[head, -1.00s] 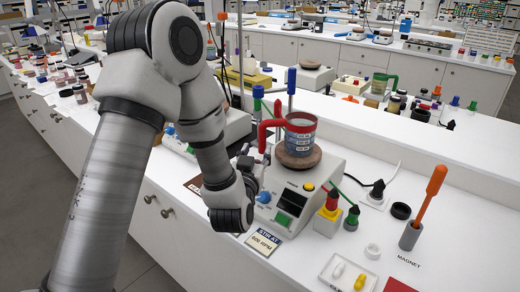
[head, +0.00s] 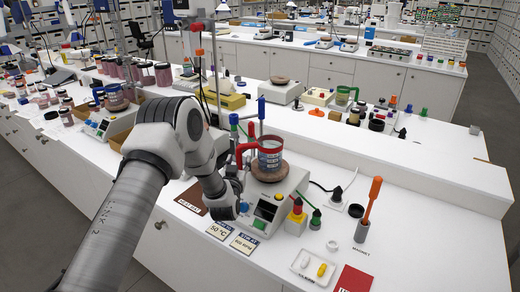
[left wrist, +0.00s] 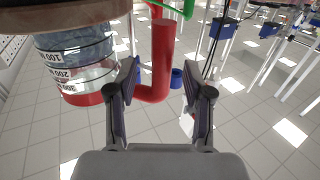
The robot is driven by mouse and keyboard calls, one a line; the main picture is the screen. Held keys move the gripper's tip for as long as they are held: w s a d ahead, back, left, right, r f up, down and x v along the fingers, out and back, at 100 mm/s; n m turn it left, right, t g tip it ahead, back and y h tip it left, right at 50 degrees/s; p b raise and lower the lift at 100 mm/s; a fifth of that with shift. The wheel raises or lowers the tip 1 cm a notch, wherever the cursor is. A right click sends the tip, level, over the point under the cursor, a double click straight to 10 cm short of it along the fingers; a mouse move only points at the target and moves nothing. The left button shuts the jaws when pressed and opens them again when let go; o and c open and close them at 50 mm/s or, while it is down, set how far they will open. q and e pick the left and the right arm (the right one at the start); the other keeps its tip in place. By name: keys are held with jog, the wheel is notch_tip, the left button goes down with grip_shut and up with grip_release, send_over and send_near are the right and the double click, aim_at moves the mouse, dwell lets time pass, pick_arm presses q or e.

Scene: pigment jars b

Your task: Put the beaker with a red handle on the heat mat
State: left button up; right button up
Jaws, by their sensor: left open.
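The beaker with the red handle (head: 271,158) stands upright on the round brown top (head: 271,174) of a white stirrer. It holds clear contents and has a red rim; its handle points left. My left gripper (head: 240,166) is beside the stirrer, at the handle side. In the left wrist view my left gripper (left wrist: 161,82) is open, with the red handle (left wrist: 162,55) between or just beyond its fingers; contact cannot be told. The beaker body (left wrist: 80,62) is left of the fingers there.
A blue-handled beaker (head: 113,98) stands on another stirrer at left. A green-handled beaker (head: 344,96) is farther back. Signs (head: 244,243) lie in front.

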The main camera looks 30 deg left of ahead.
pick_arm(q)
jog(key=shift+w+r, duration=0.35)
jog(key=shift+r, duration=0.3)
jog(key=shift+w+a, duration=0.15)
jog(key=shift+w, duration=0.05)
jog(key=shift+w+a+f, duration=0.45)
jog(key=shift+f, duration=0.2)
jog(key=shift+d+r, duration=0.15)
jog(key=shift+r, duration=0.05)
grip_shut()
pick_arm(e)
jog(key=shift+s+r, duration=0.15)
jog(key=shift+r, duration=0.6)
